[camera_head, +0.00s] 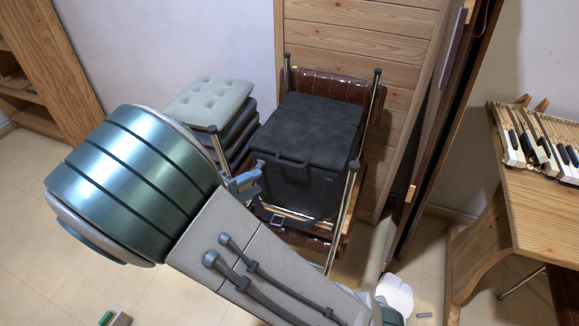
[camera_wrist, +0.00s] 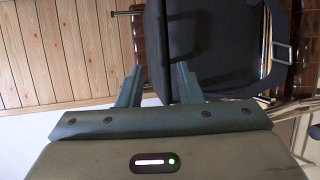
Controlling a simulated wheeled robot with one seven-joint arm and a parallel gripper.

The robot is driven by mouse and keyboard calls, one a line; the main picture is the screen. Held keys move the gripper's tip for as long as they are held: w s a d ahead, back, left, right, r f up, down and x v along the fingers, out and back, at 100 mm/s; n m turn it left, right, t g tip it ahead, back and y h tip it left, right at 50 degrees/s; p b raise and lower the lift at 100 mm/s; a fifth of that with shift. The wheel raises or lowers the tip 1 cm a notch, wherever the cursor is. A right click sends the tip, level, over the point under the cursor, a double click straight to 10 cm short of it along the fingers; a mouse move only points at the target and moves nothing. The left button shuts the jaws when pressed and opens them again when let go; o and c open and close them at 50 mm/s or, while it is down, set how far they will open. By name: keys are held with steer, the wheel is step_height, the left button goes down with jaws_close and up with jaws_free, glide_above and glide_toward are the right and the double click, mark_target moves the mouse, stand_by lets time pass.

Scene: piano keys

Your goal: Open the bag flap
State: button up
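The black bag (camera_head: 308,140) sits upright on a chair, its flap (camera_head: 318,118) lying closed over the top and hanging a little over the front. My gripper (camera_head: 250,181) is at the bag's upper left front corner, partly hidden by my arm. In the wrist view the gripper (camera_wrist: 159,70) has its two fingers apart, with the edge of the dark bag (camera_wrist: 215,45) showing beyond and between them. I cannot tell whether a finger touches the bag or flap.
The chair (camera_head: 348,195) has metal posts beside the bag. A stack of cushions (camera_head: 208,103) stands left of it. A wood-panelled wall (camera_head: 385,42) is behind. A wooden bench with piano keys (camera_head: 540,148) is at right. Tiled floor is open at lower left.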

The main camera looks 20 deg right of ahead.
mark_target(288, 165)
steer(key=x, duration=1.3)
steer(key=shift+d+f+b, duration=0.1)
steer(key=shift+d+b, duration=0.05)
steer(key=shift+b, duration=0.2)
jaws_close()
